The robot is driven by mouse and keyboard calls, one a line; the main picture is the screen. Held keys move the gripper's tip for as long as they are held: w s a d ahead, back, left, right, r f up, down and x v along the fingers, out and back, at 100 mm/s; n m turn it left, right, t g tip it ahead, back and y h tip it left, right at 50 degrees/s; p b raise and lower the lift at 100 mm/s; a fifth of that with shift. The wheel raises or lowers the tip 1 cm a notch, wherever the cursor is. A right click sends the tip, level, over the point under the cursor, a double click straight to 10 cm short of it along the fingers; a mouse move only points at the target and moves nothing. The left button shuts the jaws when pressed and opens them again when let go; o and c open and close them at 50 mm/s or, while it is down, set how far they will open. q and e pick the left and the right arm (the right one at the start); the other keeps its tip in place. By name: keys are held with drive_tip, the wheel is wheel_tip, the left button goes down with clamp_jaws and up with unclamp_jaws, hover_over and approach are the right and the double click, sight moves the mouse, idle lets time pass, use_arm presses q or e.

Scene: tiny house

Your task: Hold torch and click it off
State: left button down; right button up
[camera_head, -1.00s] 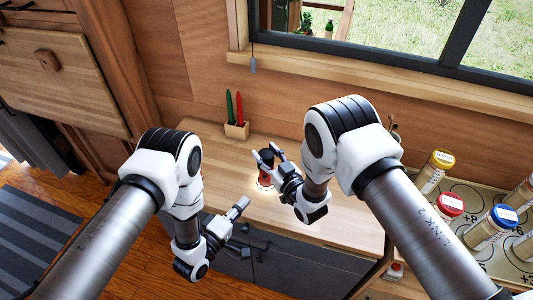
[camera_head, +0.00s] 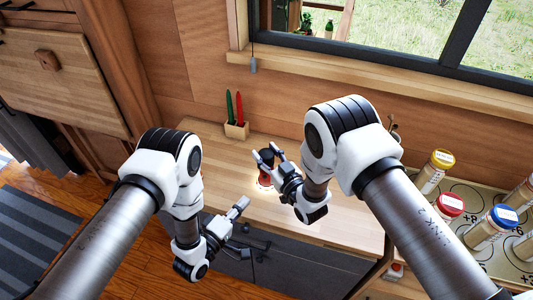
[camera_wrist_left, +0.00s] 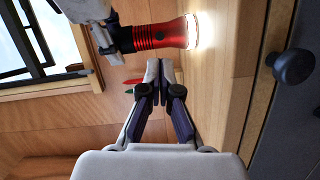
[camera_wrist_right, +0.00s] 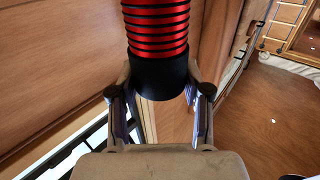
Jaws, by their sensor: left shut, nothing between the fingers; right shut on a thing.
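The torch is red and black (camera_head: 264,178) and stands head-down just above or on the counter; its lamp is lit and makes a bright glow at its lower end. My right gripper (camera_head: 277,163) is shut on its black end. In the right wrist view the black end (camera_wrist_right: 160,78) sits between the fingers, with the red ribbed body beyond. In the left wrist view the torch (camera_wrist_left: 165,36) shows its glowing head. My left gripper (camera_head: 243,203) is shut and empty, apart from the torch, near the counter's front edge; its closed fingertips show in the left wrist view (camera_wrist_left: 160,68).
A wooden holder (camera_head: 236,130) with a green and a red candle-like stick stands at the back of the wooden counter (camera_head: 320,218). Several capped jars stand at the right. Dark drawers with knobs (camera_wrist_left: 294,67) lie below the counter's front edge.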

sight(265, 177)
use_arm(q)
drive_tip(key=shift+f+m, duration=0.2)
drive_tip(key=shift+m, duration=0.2)
drive_tip(key=s+d+f+m+g, duration=0.1)
drive_tip(key=m, duration=0.2)
drive_tip(key=s+f+m+g+h, duration=0.1)
drive_tip(key=m, duration=0.1)
drive_tip(key=s+d+m+g, duration=0.1)
drive_tip(key=m+g, duration=0.1)
drive_tip(key=m, duration=0.1)
drive_tip(key=shift+d+f+m+h, duration=0.3)
drive_tip(key=shift+f, duration=0.1)
drive_tip(key=w+r+m, duration=0.1)
drive_tip(key=w+m, duration=0.1)
drive_tip(key=w, duration=0.1)
drive_tip(key=w+d+m+g, duration=0.1)
drive_tip(key=w+m, duration=0.1)
drive_tip(key=w, duration=0.1)
drive_tip(key=w+d+r+m+g+h, duration=0.1)
drive_tip(key=w+m, duration=0.1)
drive_tip(key=w, duration=0.1)
drive_tip(key=shift+w+d+r, duration=0.1)
drive_tip(key=shift+w+r, duration=0.05)
drive_tip(key=shift+r, duration=0.2)
drive_tip(key=shift+w, duration=0.15)
drive_tip(key=shift+w+d, duration=0.1)
drive_tip(key=shift+w, duration=0.2)
